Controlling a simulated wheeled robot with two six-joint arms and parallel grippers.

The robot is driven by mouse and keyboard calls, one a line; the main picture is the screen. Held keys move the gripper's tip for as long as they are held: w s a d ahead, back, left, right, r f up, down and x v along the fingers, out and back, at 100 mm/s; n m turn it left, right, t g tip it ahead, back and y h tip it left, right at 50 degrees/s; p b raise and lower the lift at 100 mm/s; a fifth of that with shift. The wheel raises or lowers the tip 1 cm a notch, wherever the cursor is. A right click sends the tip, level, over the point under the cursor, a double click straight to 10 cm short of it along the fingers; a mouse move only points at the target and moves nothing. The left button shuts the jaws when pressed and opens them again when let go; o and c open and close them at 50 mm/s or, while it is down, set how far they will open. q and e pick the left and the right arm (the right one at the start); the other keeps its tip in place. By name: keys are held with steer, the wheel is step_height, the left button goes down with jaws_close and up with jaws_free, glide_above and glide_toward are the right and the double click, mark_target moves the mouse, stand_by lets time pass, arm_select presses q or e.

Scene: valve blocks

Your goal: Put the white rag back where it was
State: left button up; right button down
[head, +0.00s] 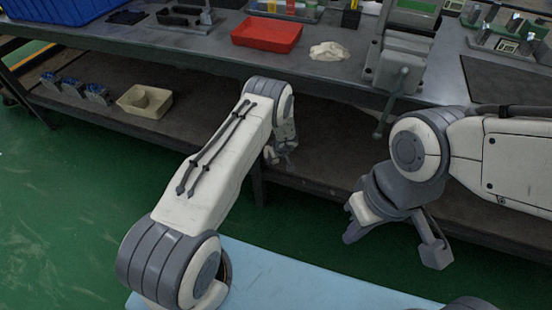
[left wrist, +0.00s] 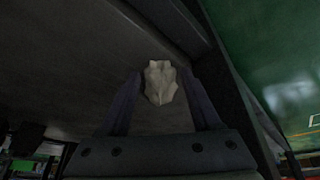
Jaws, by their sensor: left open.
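A crumpled off-white rag (head: 329,51) lies on the bench top, right of the red tray. Another pale crumpled cloth (left wrist: 160,82) shows in the left wrist view, between the fingertips of my left gripper (left wrist: 162,100). I cannot tell whether the fingers touch it. In the head view my left gripper (head: 281,157) is at the front of the lower shelf, partly hidden by its arm, with a small pale patch beside it. Its jaws are open. My right gripper (head: 396,232) is open and empty, in front of the bench on the right.
The red tray (head: 267,34) stands on the bench top (head: 200,50), with a vise (head: 398,65) at its front edge. On the lower shelf (head: 185,125) are a cream bin (head: 145,102) and several blue valve blocks (head: 75,88). A light blue surface (head: 290,280) is at the bottom.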

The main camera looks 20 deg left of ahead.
arm_select(q)
steer(key=p+v, duration=0.2)
steer(key=v, duration=0.5)
stand_by(0.4)
